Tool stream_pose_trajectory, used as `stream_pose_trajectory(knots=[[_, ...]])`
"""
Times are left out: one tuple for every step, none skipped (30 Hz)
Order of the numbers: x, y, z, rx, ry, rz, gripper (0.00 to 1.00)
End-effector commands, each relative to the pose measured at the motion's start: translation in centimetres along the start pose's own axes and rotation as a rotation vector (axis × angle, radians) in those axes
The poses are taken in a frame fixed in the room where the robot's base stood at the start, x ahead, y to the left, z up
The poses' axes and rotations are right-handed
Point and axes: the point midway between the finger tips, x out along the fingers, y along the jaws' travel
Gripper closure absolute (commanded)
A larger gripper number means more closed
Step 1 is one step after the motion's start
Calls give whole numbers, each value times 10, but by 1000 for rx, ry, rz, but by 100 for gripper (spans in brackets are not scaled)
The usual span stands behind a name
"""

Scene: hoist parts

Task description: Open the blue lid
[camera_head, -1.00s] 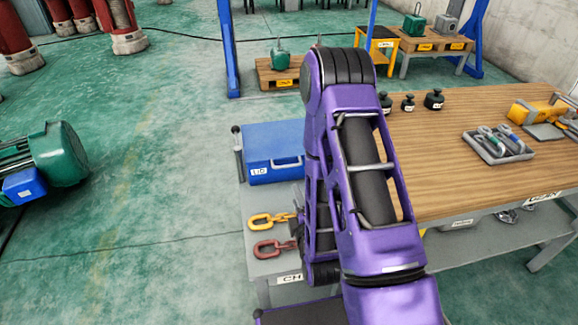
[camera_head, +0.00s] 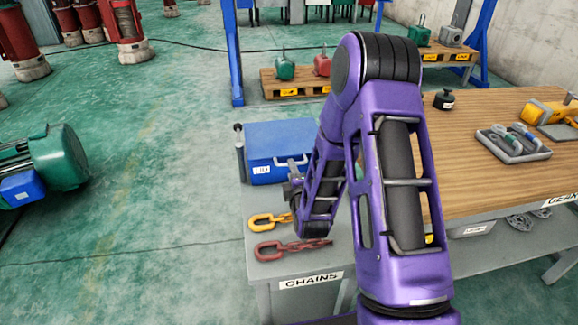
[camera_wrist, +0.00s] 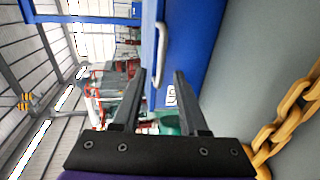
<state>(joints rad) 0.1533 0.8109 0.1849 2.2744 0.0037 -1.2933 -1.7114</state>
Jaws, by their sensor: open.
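The blue lid (camera_head: 278,137) is shut on a blue box with a white label, on the grey table's far end. A pale bar handle (camera_head: 289,162) runs along its near front. My gripper (camera_head: 294,184) is just in front of the handle, partly hidden by my purple arm. In the wrist view, the blue lid (camera_wrist: 147,38) and the box stand sideways. My gripper (camera_wrist: 161,76) has its two dark fingers apart, pointing at the handle (camera_wrist: 159,48), which appears between them in the picture. I cannot tell whether it lies within their reach.
A yellow chain (camera_head: 268,220) and a red chain (camera_head: 288,249) lie on the grey table (camera_head: 265,275) in front of the box. The yellow chain (camera_wrist: 286,118) is close beside my gripper in the wrist view. A wooden bench (camera_head: 480,170) with shackles (camera_head: 514,145) stands to the right.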

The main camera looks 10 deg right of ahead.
Motion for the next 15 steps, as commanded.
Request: stream_pose_trajectory(knots=[[11,-1,1,2,-2,0,57],[16,-1,1,2,-2,1,57],[23,-1,1,2,-2,1,57],[27,-1,1,1,-1,1,57],[31,-1,0,1,-1,0,57],[36,-1,0,1,-1,0,57],[39,-1,0,1,0,0,57],[42,-1,0,1,-1,0,57],[45,-1,0,1,-1,1,57],[46,-1,1,1,-1,0,57],[48,-1,1,1,-1,0,57],[49,-1,1,1,-1,-1,57],[50,-1,1,1,-1,-1,57],[50,-1,1,1,-1,-1,57],[50,-1,1,1,-1,-1,57]])
